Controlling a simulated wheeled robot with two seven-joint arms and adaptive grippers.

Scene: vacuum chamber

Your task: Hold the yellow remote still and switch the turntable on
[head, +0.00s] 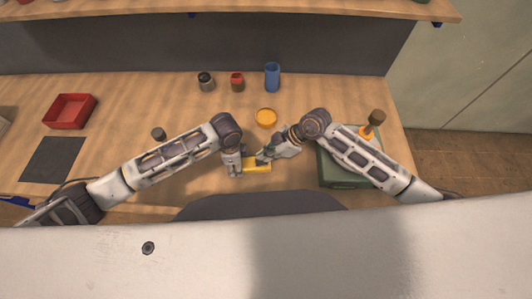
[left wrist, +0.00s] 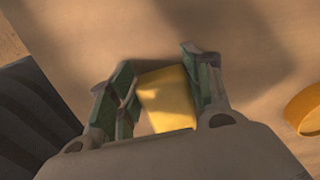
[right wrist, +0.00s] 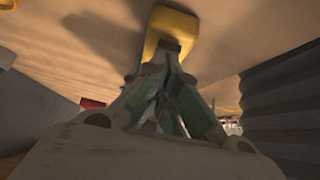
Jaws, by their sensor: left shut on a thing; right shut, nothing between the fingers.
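The yellow remote (head: 258,166) lies on the wooden table in front of me. My left gripper (head: 241,168) is shut on its left end; the left wrist view shows the remote (left wrist: 168,100) between the two fingers. My right gripper (head: 262,158) is shut and empty, with its fingertips at the remote. In the right wrist view the closed tips (right wrist: 170,52) overlap the near end of the remote (right wrist: 172,24); I cannot tell whether they touch it. A round orange-yellow disc (head: 266,117), possibly the turntable, lies behind the remote. I see no clear sign of it turning.
A dark jar (head: 205,81), a red jar (head: 237,81) and a blue cup (head: 272,76) stand at the back. A red tray (head: 70,111) and a dark mat (head: 53,159) are at the left. A green case (head: 333,174) sits under my right arm.

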